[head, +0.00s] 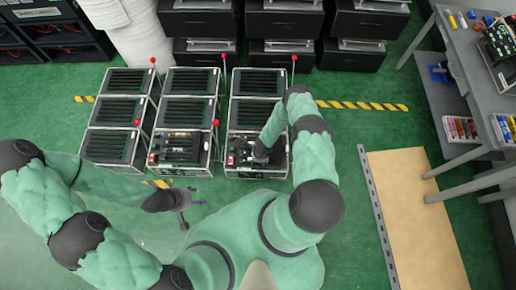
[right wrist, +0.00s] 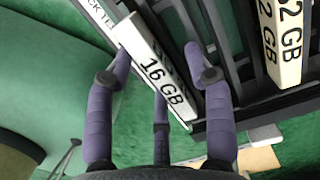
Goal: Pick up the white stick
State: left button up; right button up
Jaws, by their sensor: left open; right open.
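A white stick (right wrist: 157,75) marked "16 GB" lies slanted between the purple fingers of my right gripper (right wrist: 160,62) in the right wrist view. The right gripper is open, with fingers on both sides of the stick; I cannot tell whether they touch it. In the head view the right gripper (head: 260,154) is down at the front of the right-hand rack (head: 258,115), and the stick cannot be made out there. My left gripper (head: 183,203) is open and empty above the green floor, in front of the middle rack.
Another white stick (right wrist: 287,40), marked "32 GB", stands in the dark frame at the upper right. Two more racks (head: 182,115) (head: 118,115) stand left of the right-hand one, with red-knobbed levers (head: 216,123). A grey table (head: 475,60) and tan board (head: 415,215) are at right.

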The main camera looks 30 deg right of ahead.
grip_shut()
jog(key=shift+r, duration=0.1)
